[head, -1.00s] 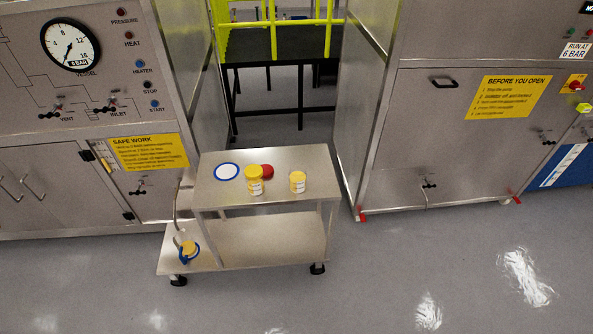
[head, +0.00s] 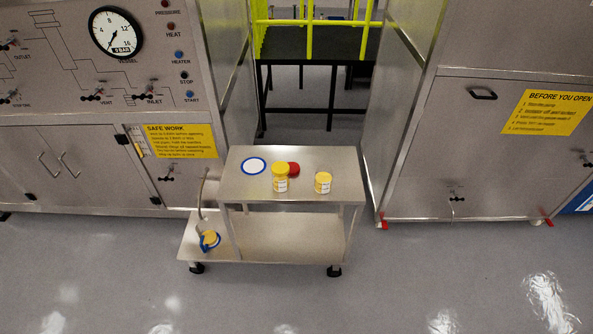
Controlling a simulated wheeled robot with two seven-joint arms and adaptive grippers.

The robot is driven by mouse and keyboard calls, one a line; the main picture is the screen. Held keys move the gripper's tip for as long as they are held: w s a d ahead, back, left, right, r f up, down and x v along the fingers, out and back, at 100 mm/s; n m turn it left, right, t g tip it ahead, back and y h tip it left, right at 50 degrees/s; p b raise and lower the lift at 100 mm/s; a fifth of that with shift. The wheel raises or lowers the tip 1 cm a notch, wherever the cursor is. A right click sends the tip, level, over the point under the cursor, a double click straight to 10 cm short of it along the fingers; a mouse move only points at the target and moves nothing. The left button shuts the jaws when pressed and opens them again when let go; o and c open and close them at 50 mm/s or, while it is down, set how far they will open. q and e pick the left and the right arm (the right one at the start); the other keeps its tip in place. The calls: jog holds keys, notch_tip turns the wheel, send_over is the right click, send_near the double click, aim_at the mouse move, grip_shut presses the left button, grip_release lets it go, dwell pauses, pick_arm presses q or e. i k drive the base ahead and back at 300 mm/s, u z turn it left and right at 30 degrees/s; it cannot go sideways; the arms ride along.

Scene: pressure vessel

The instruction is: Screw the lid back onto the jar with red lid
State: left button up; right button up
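A red lid (head: 293,169) lies on the top of a steel cart (head: 240,187), partly hidden behind a white jar with a yellow top (head: 280,178). A second white jar with a yellow top (head: 323,183) stands to the right on the same top. I cannot tell from here which jar the red lid fits. Neither of my grippers shows in the head view.
A white disc with a blue rim (head: 254,166) lies at the cart top's left. A yellow and blue item (head: 209,240) sits on the low left shelf. Steel cabinets flank the cart. The floor (head: 300,305) in front is clear.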

aim_at(324, 175)
jog(key=k, duration=0.65)
jog(key=z, duration=0.5)
jog(key=i, duration=1.25)
jog(key=u, duration=0.9)
jog(key=i, duration=0.5)
jog(key=u, duration=0.5)
